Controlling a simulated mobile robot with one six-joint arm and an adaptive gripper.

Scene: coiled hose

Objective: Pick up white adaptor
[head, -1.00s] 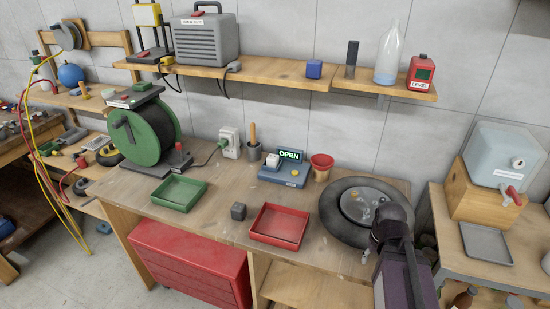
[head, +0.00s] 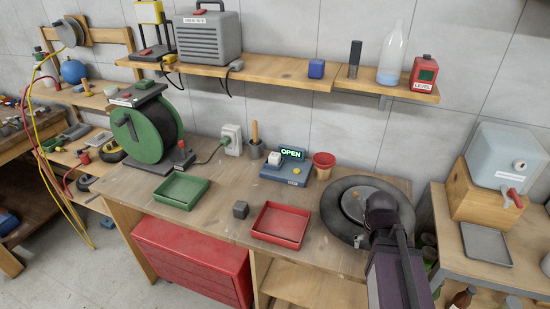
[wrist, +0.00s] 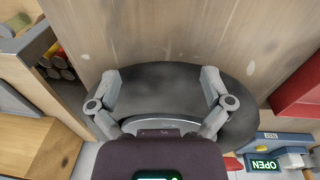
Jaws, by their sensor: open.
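A small white block (head: 275,158), which looks like the white adaptor, sits on the left part of the blue device with the lit OPEN sign (head: 285,174). In the wrist view the white block (wrist: 291,159) shows at the lower right corner beside the sign. My gripper (wrist: 161,75) is open and empty over the black round coil (wrist: 165,78), well away from the block.
The black coil (head: 340,223) covers the bench's right end. A red tray (head: 280,222), a green tray (head: 181,189), a grey cube (head: 240,210) and a red pot (head: 324,164) stand on the bench. A shelf (head: 285,80) runs above. Bare bench lies around the trays.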

